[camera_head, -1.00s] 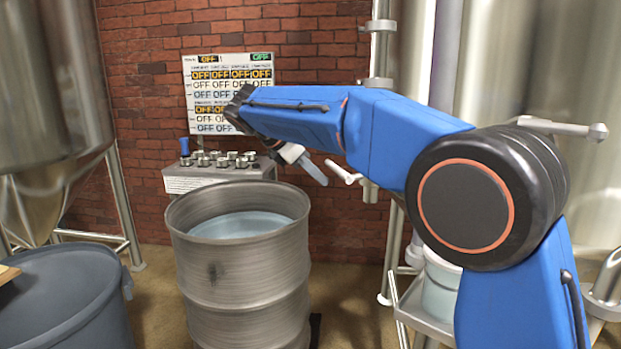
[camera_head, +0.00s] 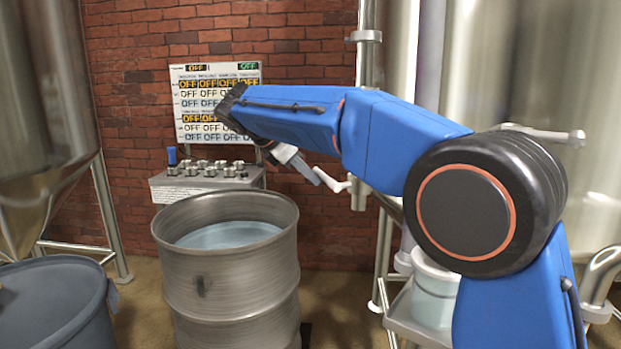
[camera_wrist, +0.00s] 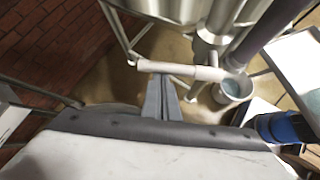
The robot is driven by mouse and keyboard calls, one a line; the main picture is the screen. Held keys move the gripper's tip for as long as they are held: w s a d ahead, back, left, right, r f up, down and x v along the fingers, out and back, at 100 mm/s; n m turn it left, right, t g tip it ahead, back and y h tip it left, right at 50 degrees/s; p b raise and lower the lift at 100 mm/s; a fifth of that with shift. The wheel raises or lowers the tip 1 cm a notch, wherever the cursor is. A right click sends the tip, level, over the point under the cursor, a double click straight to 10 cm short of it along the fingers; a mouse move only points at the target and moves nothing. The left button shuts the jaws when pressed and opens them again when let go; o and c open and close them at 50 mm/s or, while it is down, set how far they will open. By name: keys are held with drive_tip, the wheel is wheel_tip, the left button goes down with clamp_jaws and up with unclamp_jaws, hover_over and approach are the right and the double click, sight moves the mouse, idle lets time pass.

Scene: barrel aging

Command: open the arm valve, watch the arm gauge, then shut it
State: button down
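A pale lever-like handle (camera_head: 334,182) sticks out left from the vertical steel pipe in the head view; I take it for the arm valve. It shows in the wrist view as a light horizontal bar (camera_wrist: 180,70). My gripper (camera_head: 317,181) is beside its left end in the head view. In the wrist view, my grey fingers (camera_wrist: 160,78) lie together, empty, with their tips just below the bar. I cannot tell whether they touch it. No gauge can be made out in either view.
An open steel barrel (camera_head: 228,275) with liquid stands below my arm. A grey bin (camera_head: 55,310) is at lower left. A control box (camera_head: 205,183) and a chart (camera_head: 190,100) reading OFF are by the brick wall. A white bucket (camera_head: 435,290) stands at right, near large tanks.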

drive_tip(key=shift+r+t, duration=0.2)
drive_tip(key=shift+t, duration=0.1)
drive_tip(key=shift+s+d+r+m+t+y, duration=0.1)
drive_tip(key=shift+s+r+m+t+y, duration=0.25)
drive_tip(key=shift+r+t, duration=0.2)
drive_tip(key=shift+s+d+r+m+t+y, duration=0.1)
drive_tip(key=shift+r+m+t+y, duration=0.15)
drive_tip(key=shift+r+m+t, duration=0.25)
drive_tip(key=s+d+r+m+t+y, duration=0.1)
drive_tip(key=s+d+r+m+t, duration=0.2)
drive_tip(key=s+t, duration=0.3)
drive_tip(key=shift+d+r+m+t, duration=0.15)
drive_tip(key=shift+r+m+t, duration=0.55)
drive_tip(key=shift+m, duration=0.15)
drive_tip(key=shift+s, duration=0.1)
